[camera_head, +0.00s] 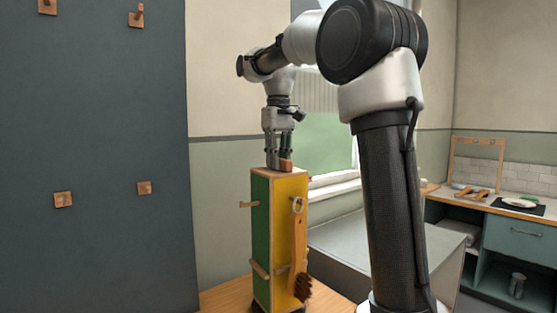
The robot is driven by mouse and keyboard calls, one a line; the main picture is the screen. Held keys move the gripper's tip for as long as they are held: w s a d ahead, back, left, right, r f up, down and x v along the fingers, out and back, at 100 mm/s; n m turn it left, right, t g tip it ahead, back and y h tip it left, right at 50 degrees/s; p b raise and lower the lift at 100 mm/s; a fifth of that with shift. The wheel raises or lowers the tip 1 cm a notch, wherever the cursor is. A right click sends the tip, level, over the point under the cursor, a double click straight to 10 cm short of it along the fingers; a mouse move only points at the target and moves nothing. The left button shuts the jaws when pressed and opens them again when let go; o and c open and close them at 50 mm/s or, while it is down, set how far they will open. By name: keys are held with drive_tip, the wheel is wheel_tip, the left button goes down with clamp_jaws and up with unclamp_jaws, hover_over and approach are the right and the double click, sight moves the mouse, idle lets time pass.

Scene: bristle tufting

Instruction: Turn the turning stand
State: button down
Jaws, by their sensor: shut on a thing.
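The turning stand (260,226) is a tall upright block on a wooden surface. Its left visible face is green, its right visible face yellow, and its top is wood-coloured. Wooden pegs stick out of the faces. A wooden brush (300,238) with dark bristles at its lower end hangs along the yellow face. My gripper (279,166) points straight down at the top of the stand. It is shut on a small wooden knob (286,163) on the top, partly hidden by the fingers.
A wooden tabletop (219,296) lies under the stand. A dark panel with wooden pegs (100,150) stands at the left. A grey box-like counter (385,250) is behind my arm. A kitchen counter (520,212) with a dark mat and plate is at the right.

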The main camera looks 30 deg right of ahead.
drive_tip(key=m, duration=1.2)
drive_tip(key=shift+m, duration=2.1)
drive_tip(key=c, duration=1.3)
unclamp_jaws()
wheel_tip(320, 180, up, 12)
